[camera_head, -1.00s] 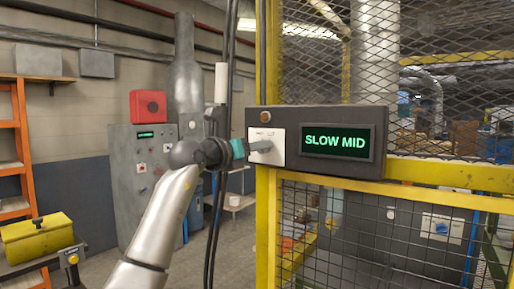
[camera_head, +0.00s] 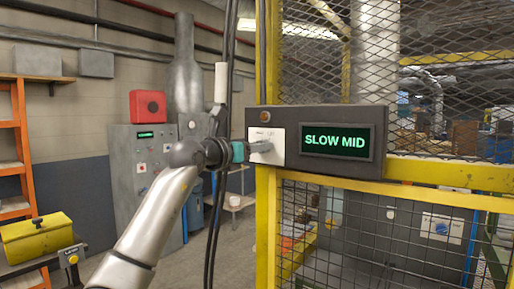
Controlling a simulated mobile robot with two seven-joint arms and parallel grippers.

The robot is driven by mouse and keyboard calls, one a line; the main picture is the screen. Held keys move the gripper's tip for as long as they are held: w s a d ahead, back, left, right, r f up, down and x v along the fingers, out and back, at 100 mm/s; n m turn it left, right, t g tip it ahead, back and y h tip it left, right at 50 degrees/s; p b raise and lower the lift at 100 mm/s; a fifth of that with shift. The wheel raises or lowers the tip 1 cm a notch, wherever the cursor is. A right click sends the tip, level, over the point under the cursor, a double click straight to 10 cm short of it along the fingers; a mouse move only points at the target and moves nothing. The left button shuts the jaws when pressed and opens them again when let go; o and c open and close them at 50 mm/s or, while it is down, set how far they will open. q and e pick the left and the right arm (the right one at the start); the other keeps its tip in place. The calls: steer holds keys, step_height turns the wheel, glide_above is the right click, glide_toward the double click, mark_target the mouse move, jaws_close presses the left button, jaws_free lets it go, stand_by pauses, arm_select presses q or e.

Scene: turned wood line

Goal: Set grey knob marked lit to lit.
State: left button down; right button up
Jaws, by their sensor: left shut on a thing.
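A dark control box (camera_head: 290,169) is mounted on the yellow frame, with a green-lit display (camera_head: 336,140) reading SLOW MID. A white plate (camera_head: 277,134) sits at the box's left end. My left gripper (camera_head: 262,147) comes in from the left with its fingers at this plate. It is shut on the grey knob, which the fingers mostly hide. The knob's pointing direction and the small markings on the plate cannot be read. My right gripper is not in view.
A yellow post (camera_head: 266,230) and wire mesh (camera_head: 440,60) stand around the box. Black cables (camera_head: 222,215) hang just left of the post, close to my left wrist. A grey cabinet (camera_head: 130,185) and a yellow toolbox (camera_head: 38,238) stand at the left.

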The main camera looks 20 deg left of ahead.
arm_select(q)
steer(key=shift+d+m+b, duration=0.1)
steer(key=shift+m+b, duration=0.65)
steer(key=shift+m, duration=3.75)
steer(key=shift+c, duration=2.1)
jaws_free()
